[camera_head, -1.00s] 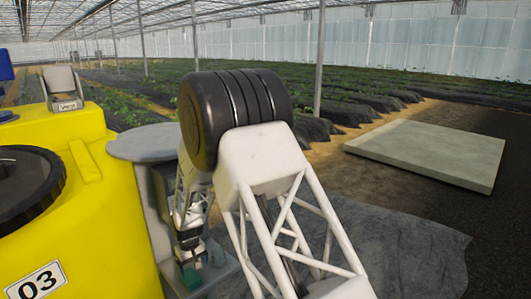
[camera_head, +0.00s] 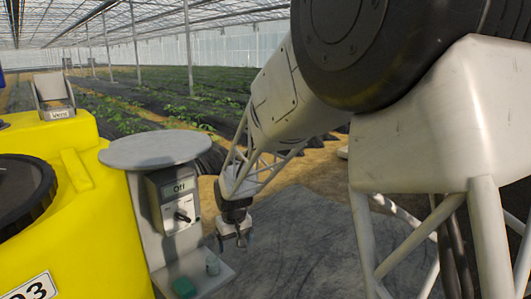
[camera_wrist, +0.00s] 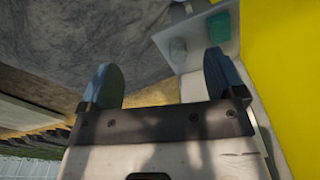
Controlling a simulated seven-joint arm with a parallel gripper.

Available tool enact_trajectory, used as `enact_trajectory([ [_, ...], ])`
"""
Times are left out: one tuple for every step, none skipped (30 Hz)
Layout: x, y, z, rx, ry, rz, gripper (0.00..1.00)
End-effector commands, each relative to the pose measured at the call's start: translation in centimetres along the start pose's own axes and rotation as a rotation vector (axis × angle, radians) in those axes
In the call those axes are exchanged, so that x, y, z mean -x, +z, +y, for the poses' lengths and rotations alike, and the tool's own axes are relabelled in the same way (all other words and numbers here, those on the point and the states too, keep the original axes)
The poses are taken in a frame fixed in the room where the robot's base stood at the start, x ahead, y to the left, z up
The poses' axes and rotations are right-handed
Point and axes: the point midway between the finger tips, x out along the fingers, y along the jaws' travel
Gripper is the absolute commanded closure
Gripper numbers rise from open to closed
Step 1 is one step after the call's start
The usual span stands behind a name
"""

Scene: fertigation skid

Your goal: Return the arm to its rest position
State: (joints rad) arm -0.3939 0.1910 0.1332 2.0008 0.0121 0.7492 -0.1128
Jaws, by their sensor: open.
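My gripper (camera_head: 238,240) hangs from my white lattice arm, to the right of the grey stand (camera_head: 157,235). In the wrist view my gripper (camera_wrist: 163,88) shows two dark blue fingers set wide apart with nothing between them. The gripper is apart from the stand. My big black joint and white arm links cover the right side of the head view.
The stand carries a round grey top (camera_head: 155,150), a control box (camera_head: 174,197) reading "Off", and a low shelf (camera_head: 213,282) with a green block (camera_head: 184,287) and a small grey cylinder (camera_head: 212,265). A yellow tank (camera_head: 85,225) stands left. Dark ground sheet (camera_head: 305,240) lies clear.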

Motion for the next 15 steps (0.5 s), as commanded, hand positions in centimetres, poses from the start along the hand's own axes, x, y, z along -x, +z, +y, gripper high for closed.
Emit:
enact_trajectory([
  [1.1,0.9,0.6,-0.012,0.002,0.006,0.11],
  [1.6,1.5,1.0,-0.019,0.003,0.009,0.11],
  [2.3,2.3,1.4,-0.029,0.004,0.01,0.11],
  [2.8,2.8,1.8,-0.036,0.004,0.013,0.11],
  [3.3,3.4,2.0,-0.043,0.005,0.015,0.11],
  [4.0,4.1,2.4,-0.053,0.007,0.018,0.11],
  [4.5,4.7,2.7,-0.06,0.007,0.02,0.11],
  [4.9,5.3,3.0,-0.068,0.008,0.022,0.11],
  [5.6,6.1,3.4,-0.078,0.01,0.027,0.11],
  [6.0,6.7,3.7,-0.085,0.011,0.028,0.11],
  [6.5,7.3,3.9,-0.092,0.012,0.031,0.11],
  [7.0,8.1,4.3,-0.101,0.013,0.033,0.11],
  [7.5,8.7,4.6,-0.109,0.014,0.036,0.11],
  [8.0,9.3,4.8,-0.116,0.015,0.038,0.11],
  [8.4,10.2,5.1,-0.125,0.016,0.04,0.11],
])
